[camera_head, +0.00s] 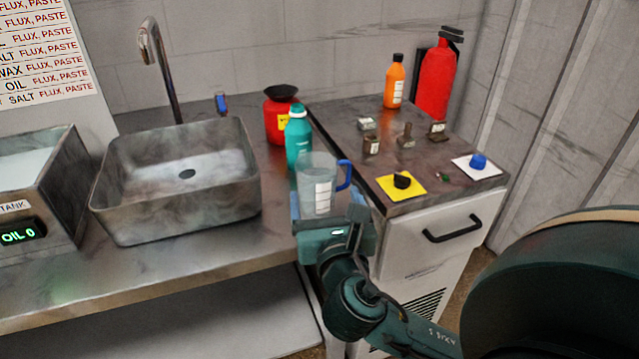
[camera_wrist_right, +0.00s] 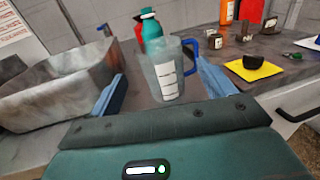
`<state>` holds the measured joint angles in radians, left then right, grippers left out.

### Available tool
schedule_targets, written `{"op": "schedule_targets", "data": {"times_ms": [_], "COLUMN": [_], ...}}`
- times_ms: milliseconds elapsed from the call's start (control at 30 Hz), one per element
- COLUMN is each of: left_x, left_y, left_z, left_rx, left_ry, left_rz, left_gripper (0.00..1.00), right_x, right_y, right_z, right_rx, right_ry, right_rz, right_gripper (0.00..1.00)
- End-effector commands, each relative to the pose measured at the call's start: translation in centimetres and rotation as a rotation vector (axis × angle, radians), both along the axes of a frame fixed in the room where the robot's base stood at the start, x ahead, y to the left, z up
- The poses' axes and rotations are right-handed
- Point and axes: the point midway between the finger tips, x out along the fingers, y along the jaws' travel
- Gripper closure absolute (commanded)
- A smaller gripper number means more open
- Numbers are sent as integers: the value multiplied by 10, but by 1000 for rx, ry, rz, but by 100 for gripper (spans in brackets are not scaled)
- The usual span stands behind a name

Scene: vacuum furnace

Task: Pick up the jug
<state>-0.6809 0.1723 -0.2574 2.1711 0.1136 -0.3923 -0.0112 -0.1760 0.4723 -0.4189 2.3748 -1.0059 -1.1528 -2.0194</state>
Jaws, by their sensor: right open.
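The jug (camera_head: 317,186) is clear with a white label and a blue handle on its right side. It stands upright on the metal counter, near its front right edge. My right gripper (camera_head: 331,217) is at the near side of the jug. In the right wrist view the jug (camera_wrist_right: 165,72) shows beyond and between the two blue fingers of the right gripper (camera_wrist_right: 160,95), which are spread apart. The fingers are open and do not appear to be closed on the jug. The jug's base is partly hidden in the head view. My left gripper is not in view.
A teal bottle (camera_head: 299,137) stands just behind the jug, with a red container (camera_head: 276,122) behind it. A steel sink (camera_head: 180,180) is on the left. On the right, a cabinet top (camera_head: 425,160) holds small blocks, a yellow sheet (camera_head: 410,191) and an orange bottle (camera_head: 394,84).

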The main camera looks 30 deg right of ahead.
Motion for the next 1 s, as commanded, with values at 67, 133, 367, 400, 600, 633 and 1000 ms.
{"op": "schedule_targets", "data": {"times_ms": [67,133,367,400,600,633,1000], "left_x": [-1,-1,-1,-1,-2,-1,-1], "left_y": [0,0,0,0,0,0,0], "left_z": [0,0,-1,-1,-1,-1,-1], "left_rx": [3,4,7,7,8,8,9], "left_ry": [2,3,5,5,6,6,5], "left_rz": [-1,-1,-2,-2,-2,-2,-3], "left_gripper": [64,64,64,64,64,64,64], "right_x": [16,26,44,47,75,78,91], "right_y": [-7,-12,-20,-21,-31,-33,-39], "right_z": [2,1,0,1,3,2,1], "right_rx": [-2,0,4,4,4,3,5], "right_ry": [-4,-2,0,-2,-1,0,1], "right_rz": [-2,-2,0,0,-1,0,2], "right_gripper": [18,18,18,18,18,18,18]}}
